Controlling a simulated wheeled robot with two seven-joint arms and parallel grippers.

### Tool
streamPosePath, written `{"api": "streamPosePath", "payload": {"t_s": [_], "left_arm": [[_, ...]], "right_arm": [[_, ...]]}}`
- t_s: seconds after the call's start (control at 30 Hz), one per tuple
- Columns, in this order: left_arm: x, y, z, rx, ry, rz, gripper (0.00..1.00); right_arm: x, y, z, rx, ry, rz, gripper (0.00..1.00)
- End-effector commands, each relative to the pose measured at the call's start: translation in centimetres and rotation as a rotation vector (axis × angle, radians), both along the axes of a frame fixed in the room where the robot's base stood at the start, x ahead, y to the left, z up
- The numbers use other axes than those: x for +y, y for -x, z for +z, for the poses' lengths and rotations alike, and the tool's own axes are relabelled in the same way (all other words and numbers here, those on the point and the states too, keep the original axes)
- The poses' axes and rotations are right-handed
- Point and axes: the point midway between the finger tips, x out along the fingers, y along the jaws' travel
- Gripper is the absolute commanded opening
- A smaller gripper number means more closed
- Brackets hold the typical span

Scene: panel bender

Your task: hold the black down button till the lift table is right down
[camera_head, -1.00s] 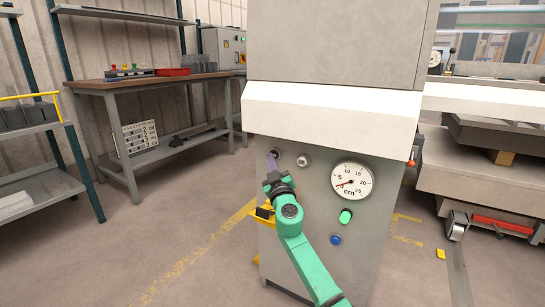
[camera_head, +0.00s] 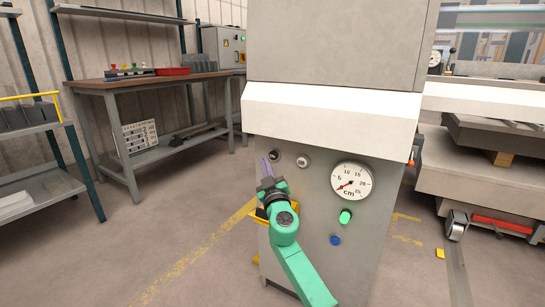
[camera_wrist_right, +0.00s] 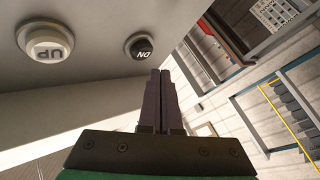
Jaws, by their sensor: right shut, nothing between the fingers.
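The black down button (camera_head: 275,155), marked DN, sits on the grey machine front, left of the white UP button (camera_head: 302,161). Both show in the wrist view, the black button (camera_wrist_right: 138,46) and the white one (camera_wrist_right: 46,41). My right gripper (camera_head: 266,162) is shut and empty. Its fingertips (camera_wrist_right: 160,74) are just beside the black button and look apart from it. The round cm gauge (camera_head: 352,181) has its red needle at the low end, below 5. A low wheeled table (camera_head: 470,190) stands at the right; I cannot tell if it is the lift table. My left gripper is out of view.
A green button (camera_head: 346,216) and a blue button (camera_head: 335,240) are below the gauge. A white ledge (camera_head: 330,115) juts out above the buttons. A workbench (camera_head: 150,80) and shelf rack stand at the left.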

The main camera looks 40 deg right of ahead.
Motion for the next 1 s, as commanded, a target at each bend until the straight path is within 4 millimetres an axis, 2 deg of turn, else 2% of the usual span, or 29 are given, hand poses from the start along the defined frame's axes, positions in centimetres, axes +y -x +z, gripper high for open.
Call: {"api": "streamPosePath", "payload": {"t_s": [0.4, 1.0], "left_arm": [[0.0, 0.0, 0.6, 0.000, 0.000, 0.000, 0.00], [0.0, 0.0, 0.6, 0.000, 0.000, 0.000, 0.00]], "right_arm": [[3.6, 1.1, 0.0, 0.000, -0.001, 0.000, 0.00], [3.7, 1.1, 0.0, 0.000, -0.001, -0.001, 0.00]]}}
